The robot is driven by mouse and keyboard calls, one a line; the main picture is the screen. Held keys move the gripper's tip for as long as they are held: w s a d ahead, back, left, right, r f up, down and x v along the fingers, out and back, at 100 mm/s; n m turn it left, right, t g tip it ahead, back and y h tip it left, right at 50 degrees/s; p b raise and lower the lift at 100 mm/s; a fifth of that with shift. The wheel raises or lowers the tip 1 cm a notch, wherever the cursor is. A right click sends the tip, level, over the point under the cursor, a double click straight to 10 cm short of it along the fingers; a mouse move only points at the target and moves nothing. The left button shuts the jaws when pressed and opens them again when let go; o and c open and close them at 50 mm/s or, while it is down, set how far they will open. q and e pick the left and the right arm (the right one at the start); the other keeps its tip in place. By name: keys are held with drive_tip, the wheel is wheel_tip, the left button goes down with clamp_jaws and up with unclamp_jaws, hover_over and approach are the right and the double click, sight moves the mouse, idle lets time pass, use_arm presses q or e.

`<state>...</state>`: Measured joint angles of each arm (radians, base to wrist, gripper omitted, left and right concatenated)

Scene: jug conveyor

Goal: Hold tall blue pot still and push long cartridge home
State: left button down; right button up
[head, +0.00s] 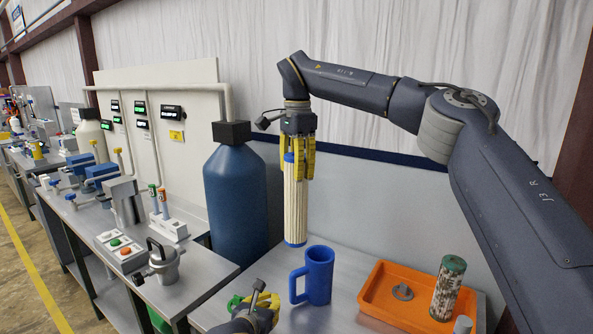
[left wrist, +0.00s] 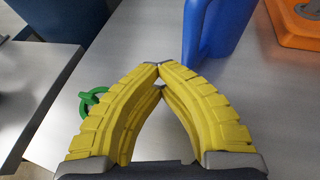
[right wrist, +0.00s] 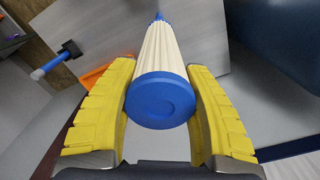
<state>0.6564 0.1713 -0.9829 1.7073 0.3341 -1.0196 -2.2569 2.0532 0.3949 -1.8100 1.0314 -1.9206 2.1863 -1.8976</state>
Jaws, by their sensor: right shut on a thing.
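The tall blue pot (head: 319,277) stands upright on the grey metal table, its handle to the left; its lower part also shows in the left wrist view (left wrist: 215,35). My right gripper (head: 298,172) is shut on the upper end of the long cartridge (head: 295,210), a cream pleated tube with blue ends. The cartridge hangs upright above and apart from the pot; its blue end cap fills the middle of the right wrist view (right wrist: 160,98). My left gripper (head: 266,301) is low over the table, left of the pot. Its fingertips meet with nothing between them (left wrist: 159,68).
A small green part (left wrist: 93,100) lies near my left gripper. A large dark blue tank (head: 235,200) stands behind.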

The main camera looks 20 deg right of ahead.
use_arm(q)
drive_tip(key=c, duration=1.7)
unclamp_jaws()
drive_tip(key=v, duration=1.2)
drive_tip(key=shift+a, duration=0.1)
